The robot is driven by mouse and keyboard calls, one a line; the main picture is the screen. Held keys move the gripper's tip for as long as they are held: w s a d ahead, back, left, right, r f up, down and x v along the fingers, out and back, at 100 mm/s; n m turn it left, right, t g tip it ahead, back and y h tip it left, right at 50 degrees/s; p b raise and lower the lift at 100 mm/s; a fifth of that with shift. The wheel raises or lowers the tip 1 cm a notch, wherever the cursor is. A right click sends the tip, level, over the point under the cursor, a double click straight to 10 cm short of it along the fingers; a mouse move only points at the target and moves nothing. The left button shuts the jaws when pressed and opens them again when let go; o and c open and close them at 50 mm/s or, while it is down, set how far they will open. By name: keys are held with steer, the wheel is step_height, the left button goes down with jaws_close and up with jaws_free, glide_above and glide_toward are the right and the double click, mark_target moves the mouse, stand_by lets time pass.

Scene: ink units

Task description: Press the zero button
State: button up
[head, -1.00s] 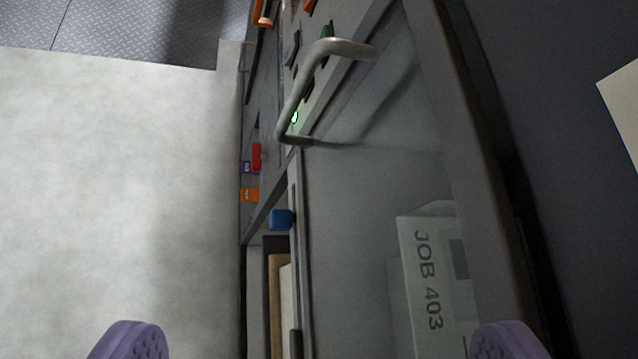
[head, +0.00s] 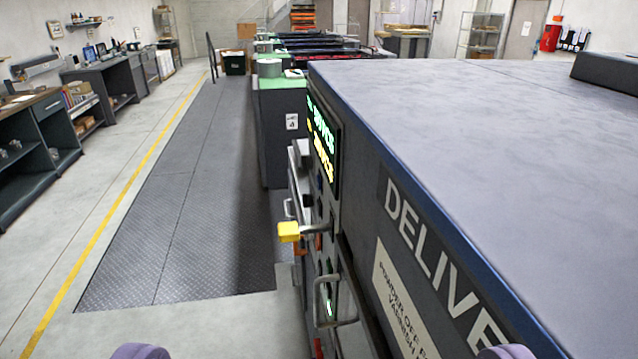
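My gripper (head: 324,352) shows only as two purple fingertips at the bottom edge, set wide apart with nothing between them. Ahead is the side of the dark delivery unit (head: 420,255), seen at a steep angle. Its side carries a lit display (head: 323,150) with green and yellow text, a yellow-ended lever (head: 289,232), small dark and red controls, and a metal handle (head: 328,302) near a small green light. The controls are too foreshortened to read, and I cannot tell which is the zero button. My fingertips appear apart from all of them.
The unit's broad grey top (head: 480,110) fills the right. A tread-plate walkway (head: 190,210) and a yellow floor line (head: 125,205) run clear along the left. Workbenches (head: 40,130) stand at the far left. More green-topped units (head: 280,100) stand beyond.

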jaws_close()
stand_by(1.5)
